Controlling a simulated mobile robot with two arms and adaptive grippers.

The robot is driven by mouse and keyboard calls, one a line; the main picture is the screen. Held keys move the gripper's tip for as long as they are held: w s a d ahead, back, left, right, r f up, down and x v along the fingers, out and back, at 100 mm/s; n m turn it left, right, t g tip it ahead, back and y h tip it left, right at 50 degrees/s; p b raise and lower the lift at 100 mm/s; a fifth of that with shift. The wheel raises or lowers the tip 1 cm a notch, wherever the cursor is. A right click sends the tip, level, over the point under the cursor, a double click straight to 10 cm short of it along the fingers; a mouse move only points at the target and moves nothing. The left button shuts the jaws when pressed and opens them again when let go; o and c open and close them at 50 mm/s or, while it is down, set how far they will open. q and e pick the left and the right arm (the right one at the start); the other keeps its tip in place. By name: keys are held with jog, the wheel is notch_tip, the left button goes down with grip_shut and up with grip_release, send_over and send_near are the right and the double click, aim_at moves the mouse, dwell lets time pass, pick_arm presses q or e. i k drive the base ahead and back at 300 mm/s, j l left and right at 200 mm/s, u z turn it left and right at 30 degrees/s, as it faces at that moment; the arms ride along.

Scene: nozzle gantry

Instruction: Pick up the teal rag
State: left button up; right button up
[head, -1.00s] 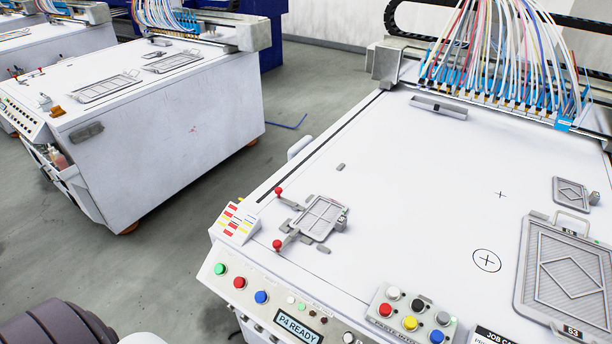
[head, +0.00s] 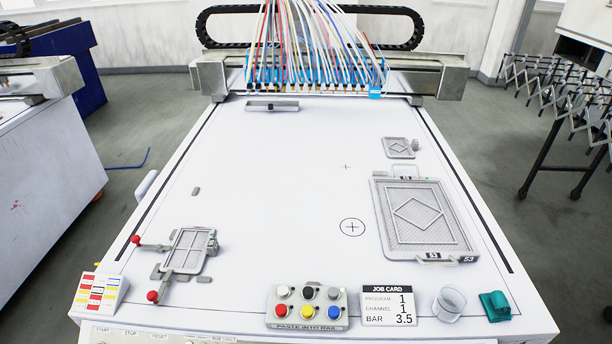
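The teal rag (head: 495,306) lies folded or rolled up near the front right corner of the white machine table (head: 270,210). It sits just right of a small clear cup (head: 449,303), with a narrow gap between them. Nothing covers the rag. Neither of my grippers shows in the head view now.
A job card (head: 388,305) and a button box (head: 307,307) stand left of the cup. A large framed screen (head: 424,218) lies behind the rag, with a smaller one (head: 399,147) beyond. A clamped frame (head: 188,250) is at left. The table's middle is clear.

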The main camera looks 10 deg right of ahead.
aim_at(496, 308)
jog(key=z, duration=1.7)
jog(key=i+l, duration=0.1)
jog(key=l, duration=0.4)
jog(key=i+l+u, duration=0.1)
jog(key=l, duration=0.35)
jog(key=i+l+u, duration=0.1)
jog(key=l, duration=0.4)
